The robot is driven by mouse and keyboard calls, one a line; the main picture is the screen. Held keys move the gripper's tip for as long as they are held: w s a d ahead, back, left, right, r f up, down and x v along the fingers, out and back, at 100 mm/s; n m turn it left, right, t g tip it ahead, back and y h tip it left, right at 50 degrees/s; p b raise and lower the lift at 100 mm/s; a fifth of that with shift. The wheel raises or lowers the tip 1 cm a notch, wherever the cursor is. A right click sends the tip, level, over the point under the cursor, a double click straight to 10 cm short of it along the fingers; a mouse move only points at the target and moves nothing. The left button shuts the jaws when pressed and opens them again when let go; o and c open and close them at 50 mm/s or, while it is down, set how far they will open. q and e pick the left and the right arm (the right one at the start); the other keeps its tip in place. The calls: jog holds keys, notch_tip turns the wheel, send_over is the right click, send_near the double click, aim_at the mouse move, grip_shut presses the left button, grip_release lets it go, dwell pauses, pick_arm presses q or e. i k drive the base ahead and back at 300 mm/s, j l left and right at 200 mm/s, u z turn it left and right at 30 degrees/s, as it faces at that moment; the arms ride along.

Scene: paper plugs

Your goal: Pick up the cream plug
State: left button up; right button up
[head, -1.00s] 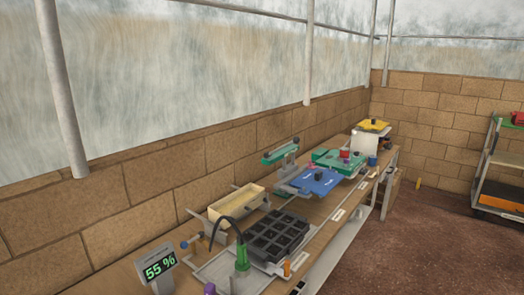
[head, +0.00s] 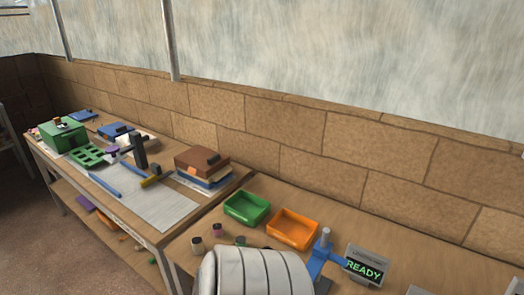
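Small plugs stand on the near bench, left of the green tray. A green one (head: 240,240) is partly hidden behind a white banded rounded form at the bottom edge. They are too small for me to tell whether any is the cream plug. Neither of my grippers is in view.
A green tray (head: 247,208) and an orange tray (head: 293,229) sit on the near bench (head: 420,260). A blue stand (head: 322,258) and a display reading READY (head: 365,267) are to the right. The left bench holds a brown-topped stack (head: 202,161), a green box (head: 63,135) and a pale sheet (head: 160,207).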

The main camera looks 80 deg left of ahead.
aim_at(198, 245)
jog(key=u, duration=3.2)
